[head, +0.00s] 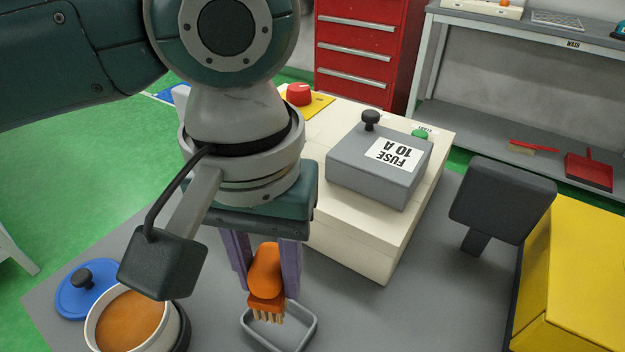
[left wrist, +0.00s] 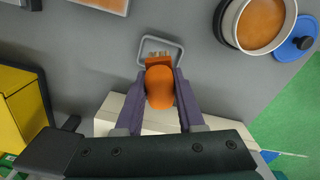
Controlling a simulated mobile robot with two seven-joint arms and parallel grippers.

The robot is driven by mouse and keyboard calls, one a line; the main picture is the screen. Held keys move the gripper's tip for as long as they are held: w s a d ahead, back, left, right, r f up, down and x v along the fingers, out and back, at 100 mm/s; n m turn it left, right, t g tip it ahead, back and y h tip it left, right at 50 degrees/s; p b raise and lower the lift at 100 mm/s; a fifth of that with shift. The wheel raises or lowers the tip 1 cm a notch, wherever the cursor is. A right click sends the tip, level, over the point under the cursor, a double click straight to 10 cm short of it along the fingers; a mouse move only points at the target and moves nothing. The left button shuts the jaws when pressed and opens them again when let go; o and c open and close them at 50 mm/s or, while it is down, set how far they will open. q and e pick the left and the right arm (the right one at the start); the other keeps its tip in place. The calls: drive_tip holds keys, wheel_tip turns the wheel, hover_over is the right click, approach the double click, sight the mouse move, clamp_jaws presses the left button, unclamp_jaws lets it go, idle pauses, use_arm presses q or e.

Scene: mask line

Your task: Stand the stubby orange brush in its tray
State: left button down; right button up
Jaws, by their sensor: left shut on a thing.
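The stubby orange brush (head: 266,272) is upright, bristles down, between the purple fingers of my left gripper (head: 262,268), which is shut on it. In the head view its bristles show just above or at the far side of the small grey tray (head: 312,334); I cannot tell whether they touch it. In the left wrist view the brush (left wrist: 160,88) hides the near part of the tray (left wrist: 180,48), and my left gripper (left wrist: 160,82) holds it from both sides. My right gripper is not in view.
A pot of orange-brown content (head: 90,334) stands left of the tray, with a blue lid (head: 70,298) beside it. A cream box with a grey fuse box (head: 350,172) stands behind. A dark panel (head: 502,200) and a yellow box (head: 575,290) are at right. Grey table between is clear.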

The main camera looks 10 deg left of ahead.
sight(272, 294)
use_arm(q)
wheel_tip(272, 294, down, 3)
drive_tip(key=shift+b, duration=0.3)
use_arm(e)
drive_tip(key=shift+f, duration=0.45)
use_arm(q)
drive_tip(key=shift+f, duration=0.1)
drive_tip(key=shift+f, duration=0.3)
drive_tip(key=shift+f, duration=0.25)
drive_tip(key=c, duration=0.5)
unclamp_jaws()
